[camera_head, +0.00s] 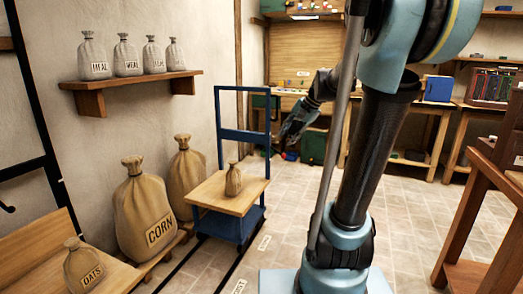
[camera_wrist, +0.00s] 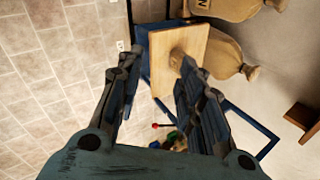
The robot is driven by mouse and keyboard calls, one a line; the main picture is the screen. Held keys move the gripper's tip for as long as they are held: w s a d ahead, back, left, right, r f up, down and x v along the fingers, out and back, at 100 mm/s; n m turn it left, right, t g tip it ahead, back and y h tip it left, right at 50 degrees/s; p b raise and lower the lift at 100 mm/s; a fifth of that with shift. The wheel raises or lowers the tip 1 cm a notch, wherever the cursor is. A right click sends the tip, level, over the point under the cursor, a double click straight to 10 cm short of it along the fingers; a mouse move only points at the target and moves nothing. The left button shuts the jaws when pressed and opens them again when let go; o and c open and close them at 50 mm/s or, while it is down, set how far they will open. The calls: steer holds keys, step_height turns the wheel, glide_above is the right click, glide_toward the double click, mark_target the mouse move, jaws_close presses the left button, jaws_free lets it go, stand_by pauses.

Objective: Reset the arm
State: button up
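My arm reaches from the right of the head view towards the back, and my gripper (camera_head: 283,141) hangs in the air to the right of the blue cart (camera_head: 243,135). In the wrist view, the two fingers of my gripper (camera_wrist: 158,64) stand well apart with nothing held between them. The cart's wooden top (camera_wrist: 163,48) lies beyond the fingertips there. A small tan sack (camera_head: 233,180) stands on that top. It also shows in the wrist view (camera_wrist: 177,57), partly behind a finger.
A wall shelf (camera_head: 135,78) holds several small sacks. A large CORN sack (camera_head: 143,215) and another sack (camera_head: 187,168) stand left of the cart. An OATS sack (camera_head: 84,266) sits on a wooden surface. A brown wooden frame (camera_head: 480,215) stands right.

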steer(key=s+d+f+n+h, duration=0.2)
steer(key=s+d+f+n, duration=0.1)
steer(key=s+f, duration=0.6)
steer(key=s+d+f+n+g+h, duration=0.1)
steer(key=s+d+f+n+h, duration=0.2)
steer(key=s+f, duration=0.6)
steer(key=s+d+n, duration=0.1)
steer(key=s+d, duration=0.1)
steer(key=s, duration=0.6)
steer(key=shift+f+n, duration=0.3)
steer(key=shift+f, duration=0.05)
steer(key=shift+w+d, duration=0.1)
steer(key=shift+w+f, duration=0.2)
steer(key=shift+w, duration=0.25)
